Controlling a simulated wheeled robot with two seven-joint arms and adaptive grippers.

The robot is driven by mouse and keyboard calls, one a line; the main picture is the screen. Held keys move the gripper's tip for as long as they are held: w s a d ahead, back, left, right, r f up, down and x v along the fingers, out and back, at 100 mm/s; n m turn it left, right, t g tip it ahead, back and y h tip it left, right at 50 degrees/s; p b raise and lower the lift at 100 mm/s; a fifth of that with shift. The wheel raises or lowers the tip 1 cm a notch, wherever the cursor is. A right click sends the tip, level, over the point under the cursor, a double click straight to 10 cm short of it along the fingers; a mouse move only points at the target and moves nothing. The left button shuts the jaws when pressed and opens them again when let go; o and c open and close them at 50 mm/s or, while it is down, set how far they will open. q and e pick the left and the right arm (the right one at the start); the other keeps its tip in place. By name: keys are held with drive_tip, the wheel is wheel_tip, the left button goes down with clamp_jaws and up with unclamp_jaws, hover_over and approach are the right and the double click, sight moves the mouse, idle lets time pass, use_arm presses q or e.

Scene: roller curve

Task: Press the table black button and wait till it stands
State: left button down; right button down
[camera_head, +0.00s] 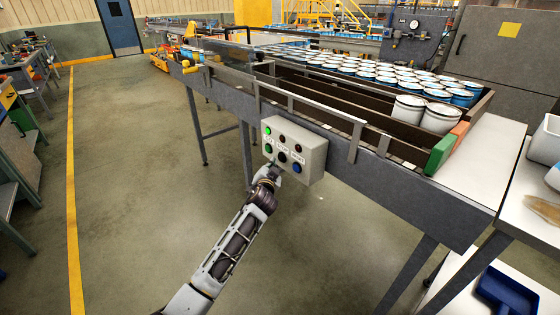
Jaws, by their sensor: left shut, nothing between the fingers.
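A light grey control box (315,158) is fixed to the side of the conveyor frame. It carries two rows of round buttons and lamps with small labels between them. The lower row has a green button (268,148), a black button (282,157) and a blue button (297,168). A green lamp at the upper left of the box looks lit. My left gripper (270,170) is shut and empty, just below the lower row, close to the black button. I cannot tell whether it touches the box. My right gripper is not in view.
The conveyor (400,190) runs from back left to front right. Many white and blue cans (438,118) stand on it, beside a green block (440,155) at its near end. A white table with a blue dustpan (508,290) below is at right.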

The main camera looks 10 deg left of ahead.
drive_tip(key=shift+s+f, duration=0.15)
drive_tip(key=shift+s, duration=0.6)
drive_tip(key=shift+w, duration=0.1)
use_arm(q)
drive_tip(key=shift+w+d, duration=0.3)
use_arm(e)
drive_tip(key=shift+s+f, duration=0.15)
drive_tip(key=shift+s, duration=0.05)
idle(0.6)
